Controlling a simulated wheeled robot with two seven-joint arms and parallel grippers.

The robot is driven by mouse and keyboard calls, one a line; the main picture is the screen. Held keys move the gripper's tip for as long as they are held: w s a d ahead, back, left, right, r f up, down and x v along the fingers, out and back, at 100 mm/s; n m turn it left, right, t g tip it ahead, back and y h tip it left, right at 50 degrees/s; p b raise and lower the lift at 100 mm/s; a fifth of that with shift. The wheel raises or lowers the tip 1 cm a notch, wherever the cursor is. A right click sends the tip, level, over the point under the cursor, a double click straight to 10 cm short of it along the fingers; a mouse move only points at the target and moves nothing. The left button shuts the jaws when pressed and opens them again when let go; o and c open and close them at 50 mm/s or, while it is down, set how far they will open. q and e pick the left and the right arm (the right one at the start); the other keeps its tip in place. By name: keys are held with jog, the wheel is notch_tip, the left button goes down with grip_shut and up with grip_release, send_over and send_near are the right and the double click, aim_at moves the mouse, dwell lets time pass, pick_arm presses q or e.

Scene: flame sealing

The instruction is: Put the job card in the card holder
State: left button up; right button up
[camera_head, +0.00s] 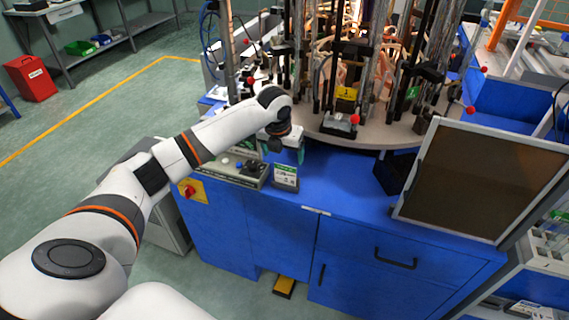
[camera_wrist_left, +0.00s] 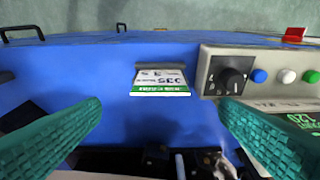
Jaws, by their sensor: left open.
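The job card (camera_head: 286,175), white with a green band, stands on the blue cabinet top just in front of my left gripper (camera_head: 282,150). In the left wrist view the card (camera_wrist_left: 160,83) appears upside down, with its far edge against a dark strip, the card holder (camera_wrist_left: 160,66). The card seems to sit in this holder, but how deep I cannot tell. My left gripper (camera_wrist_left: 160,108) is open, its two green ribbed fingers spread wide, with nothing between them. The card is beyond the fingertips and apart from them. My right gripper is not in view.
A grey control panel (camera_wrist_left: 260,72) with a knob and coloured buttons is beside the card. The round machine table (camera_head: 350,133) with rods and tubing stands behind. A dark framed panel (camera_head: 480,180) stands at the right. Blue cabinet top (camera_head: 335,180) is free between them.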

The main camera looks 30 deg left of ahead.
pick_arm(q)
jog(key=shift+v, duration=2.05)
